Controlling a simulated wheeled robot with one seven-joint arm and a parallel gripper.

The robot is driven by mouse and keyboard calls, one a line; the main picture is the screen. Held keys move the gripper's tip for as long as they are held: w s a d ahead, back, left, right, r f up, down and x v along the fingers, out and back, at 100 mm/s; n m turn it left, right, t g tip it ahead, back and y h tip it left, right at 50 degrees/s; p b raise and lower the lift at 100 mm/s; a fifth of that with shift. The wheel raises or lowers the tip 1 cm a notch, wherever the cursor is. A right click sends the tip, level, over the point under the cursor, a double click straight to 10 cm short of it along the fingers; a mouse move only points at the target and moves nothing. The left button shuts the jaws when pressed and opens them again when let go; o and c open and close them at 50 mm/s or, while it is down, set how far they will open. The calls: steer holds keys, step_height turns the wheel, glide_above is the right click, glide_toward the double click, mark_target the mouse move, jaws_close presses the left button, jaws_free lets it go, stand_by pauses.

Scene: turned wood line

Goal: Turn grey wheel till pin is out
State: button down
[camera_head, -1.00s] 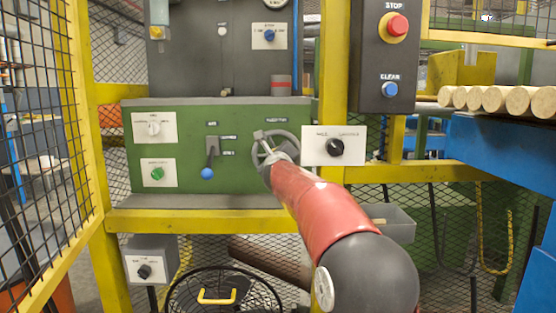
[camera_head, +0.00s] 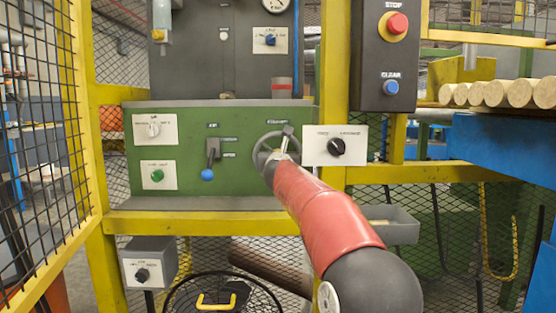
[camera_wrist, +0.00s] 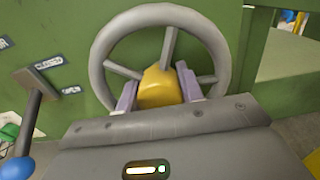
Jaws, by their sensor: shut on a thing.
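The fingers' contact is partly hidden by the gripper body. I cannot make out the pin in either view.
Left of the wheel is a lever with a blue ball (camera_head: 207,174); it also shows in the wrist view (camera_wrist: 17,168). A black knob on a white plate (camera_head: 337,146) is close to the wheel's right. A yellow post (camera_head: 335,60) stands behind that plate.

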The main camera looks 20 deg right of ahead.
steer(key=shift+f+m, duration=0.15)
steer(key=shift+m, duration=0.25)
steer(key=c, duration=0.9)
jaws_free()
steer(key=b+v, duration=0.2)
steer(key=v, duration=0.5)
steer(key=shift+s, duration=0.4)
steer(key=shift+a, duration=0.1)
